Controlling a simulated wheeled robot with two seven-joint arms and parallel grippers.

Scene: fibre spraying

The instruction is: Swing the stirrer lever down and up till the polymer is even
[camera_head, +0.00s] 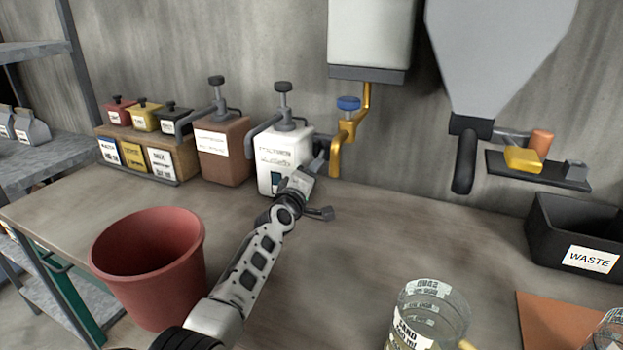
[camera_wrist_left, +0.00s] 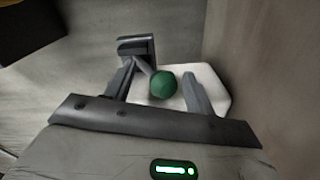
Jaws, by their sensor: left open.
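A white labelled canister (camera_head: 285,150) with a dark pump top stands at the back of the bench. In the left wrist view a round green knob (camera_wrist_left: 163,86) sits between the two fingers of my left gripper (camera_wrist_left: 160,78), in front of a white surface (camera_wrist_left: 214,88). The fingers are apart, with a gap visible at the right finger; contact at the left is unclear. In the head view my left gripper (camera_head: 300,183) is close to the canister's front right, and its hand hides the knob and most of the lever. My right gripper is not in view.
A brown canister (camera_head: 222,150) stands left of the white one. A red bucket (camera_head: 150,265) is at front left. A brass tap (camera_head: 345,130) hangs to the right. A glass beaker (camera_head: 430,310) is at front right, a black waste bin (camera_head: 575,235) far right.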

